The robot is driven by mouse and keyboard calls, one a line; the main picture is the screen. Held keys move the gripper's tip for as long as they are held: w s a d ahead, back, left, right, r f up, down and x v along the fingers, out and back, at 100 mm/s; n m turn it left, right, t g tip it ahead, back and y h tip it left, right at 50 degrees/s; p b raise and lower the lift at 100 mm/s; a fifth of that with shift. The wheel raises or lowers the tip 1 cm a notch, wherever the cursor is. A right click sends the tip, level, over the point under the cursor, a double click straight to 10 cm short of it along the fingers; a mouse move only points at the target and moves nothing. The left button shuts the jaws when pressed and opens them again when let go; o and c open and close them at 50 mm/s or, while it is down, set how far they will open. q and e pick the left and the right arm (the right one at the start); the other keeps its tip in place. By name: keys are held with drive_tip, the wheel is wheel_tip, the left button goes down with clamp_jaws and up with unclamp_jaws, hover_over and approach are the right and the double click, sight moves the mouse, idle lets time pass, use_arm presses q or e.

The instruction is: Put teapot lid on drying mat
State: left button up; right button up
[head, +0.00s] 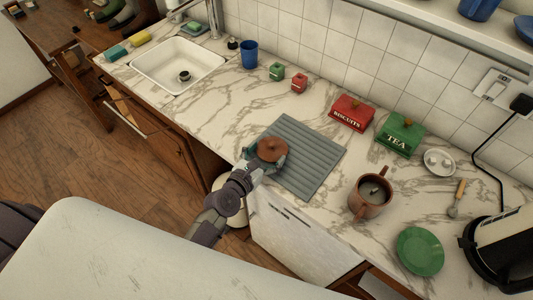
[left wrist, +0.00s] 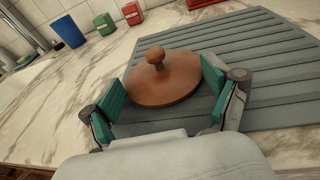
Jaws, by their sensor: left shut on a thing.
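The brown teapot lid (head: 272,149), round with a knob on top, is between the teal fingers of my left gripper (head: 266,157). The gripper is shut on its sides, and the lid also shows in the left wrist view (left wrist: 165,80), knob up. The lid is over the left part of the grey ribbed drying mat (head: 306,173); I cannot tell if it touches the mat. The brown teapot (head: 370,196) stands lidless to the right of the mat. My right gripper is not in view.
A red biscuits tin (head: 352,113) and green tea tin (head: 400,135) stand behind the mat. A white lid (head: 440,162), green plate (head: 420,251) and kettle (head: 500,250) are at right. A blue cup (head: 250,54) and sink (head: 178,66) are at left. Most of the mat is bare.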

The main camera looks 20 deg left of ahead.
use_arm(q)
drive_tip(key=o, duration=1.1)
drive_tip(key=shift+f, duration=0.1)
drive_tip(key=shift+o, duration=0.2)
drive_tip(key=shift+r, duration=0.25)
drive_tip(key=b+v, duration=0.1)
drive_tip(key=v, duration=1.1)
drive_tip(key=shift+f, duration=0.1)
